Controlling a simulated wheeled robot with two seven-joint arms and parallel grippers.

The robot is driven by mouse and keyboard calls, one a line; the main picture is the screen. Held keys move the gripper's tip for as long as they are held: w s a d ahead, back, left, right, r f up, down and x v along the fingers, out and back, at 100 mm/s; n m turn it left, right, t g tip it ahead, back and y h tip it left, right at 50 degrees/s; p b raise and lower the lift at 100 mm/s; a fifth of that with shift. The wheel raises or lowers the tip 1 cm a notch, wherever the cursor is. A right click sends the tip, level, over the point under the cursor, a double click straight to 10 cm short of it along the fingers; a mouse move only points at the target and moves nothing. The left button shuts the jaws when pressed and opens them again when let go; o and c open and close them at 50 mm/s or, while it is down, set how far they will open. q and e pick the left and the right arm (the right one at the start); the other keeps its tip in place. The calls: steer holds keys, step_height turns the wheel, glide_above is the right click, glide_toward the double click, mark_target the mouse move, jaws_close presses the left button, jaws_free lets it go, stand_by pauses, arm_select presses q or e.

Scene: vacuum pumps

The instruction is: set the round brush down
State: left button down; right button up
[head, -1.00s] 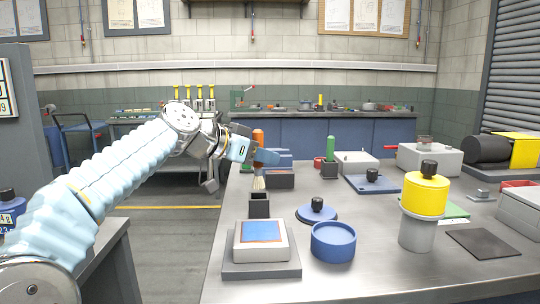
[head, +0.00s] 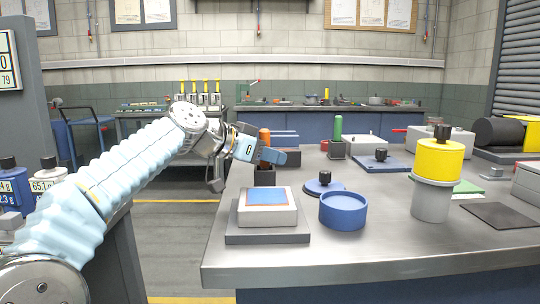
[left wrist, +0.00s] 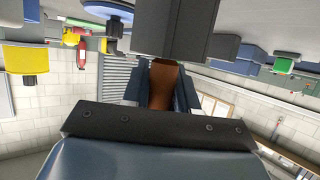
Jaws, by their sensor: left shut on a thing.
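The round brush has an orange-brown handle (head: 264,137), held upright in the head view. My left gripper (head: 266,155) is shut on the handle. Below it, a small dark upright holder (head: 265,178) stands on the bench behind the scale. The bristles do not show; the brush's lower end appears to be down inside the holder. In the left wrist view the brown handle (left wrist: 161,85) sits between my fingers and runs up to the dark grey holder (left wrist: 188,30). My right gripper is not in view.
A scale with a blue top (head: 267,213), a blue round dish (head: 343,211) and a blue lid with a black knob (head: 324,185) stand close by. A green-handled tool (head: 338,130) and a yellow-topped grey cylinder (head: 438,165) are further right. The bench's front strip is clear.

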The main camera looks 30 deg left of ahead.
arm_select(q)
steer(key=shift+f, duration=0.25)
stand_by(0.4)
steer(key=c, duration=0.8)
jaws_free()
steer(key=v, duration=1.3)
steer(key=shift+s+r, duration=0.25)
steer(key=shift+s, duration=0.05)
steer(key=shift+a, duration=0.15)
jaws_close()
stand_by(0.4)
